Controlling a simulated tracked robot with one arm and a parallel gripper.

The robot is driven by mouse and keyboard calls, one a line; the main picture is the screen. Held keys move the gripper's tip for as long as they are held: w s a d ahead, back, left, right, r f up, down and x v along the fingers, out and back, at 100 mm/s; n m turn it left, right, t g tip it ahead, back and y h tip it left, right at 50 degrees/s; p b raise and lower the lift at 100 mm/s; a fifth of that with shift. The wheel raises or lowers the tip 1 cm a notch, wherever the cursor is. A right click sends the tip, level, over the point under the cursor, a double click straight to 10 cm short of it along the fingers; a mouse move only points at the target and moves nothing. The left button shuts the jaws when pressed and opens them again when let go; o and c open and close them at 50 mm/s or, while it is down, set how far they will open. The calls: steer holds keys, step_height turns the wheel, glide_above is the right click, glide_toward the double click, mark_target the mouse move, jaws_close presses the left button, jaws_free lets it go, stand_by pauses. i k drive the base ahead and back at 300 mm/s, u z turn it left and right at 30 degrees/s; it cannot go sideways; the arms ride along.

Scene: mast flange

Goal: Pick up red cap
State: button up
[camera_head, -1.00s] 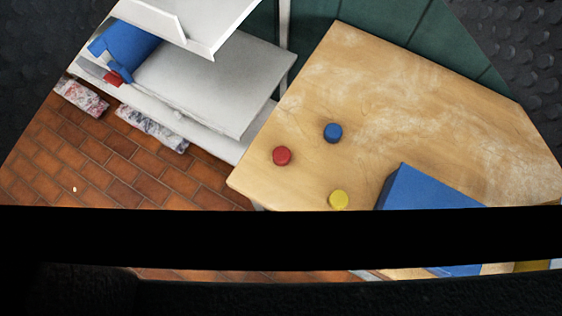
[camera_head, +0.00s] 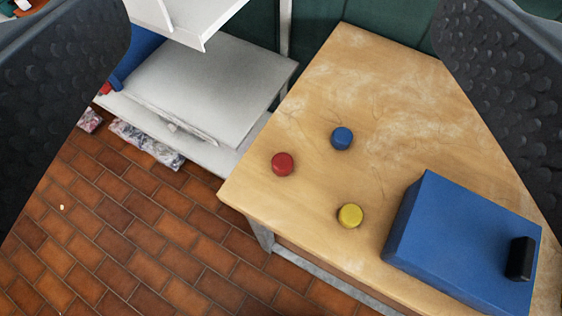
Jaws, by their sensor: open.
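The red cap (camera_head: 283,164) is a small round disc lying on the wooden table (camera_head: 370,80), near the table's left corner. A blue cap (camera_head: 341,139) lies to its upper right and a yellow cap (camera_head: 350,216) to its lower right, both apart from it. My gripper (camera_head: 283,100) is open and empty. Its two dark textured fingers show at the left and right edges of the view, with the red cap in the gap between them. I cannot tell the distance to the cap.
A blue box (camera_head: 465,240) with a black handle stands on the table at the lower right. A white shelf unit (camera_head: 205,85) stands left of the table. Wrapped packages (camera_head: 147,143) lie on the tiled floor beside it. The tabletop around the red cap is clear.

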mark_target(282, 163)
steer(key=z, duration=0.25)
steer(key=k, duration=1.25)
steer(key=u, duration=0.95)
steer(key=i, duration=1)
steer(key=z, duration=0.05)
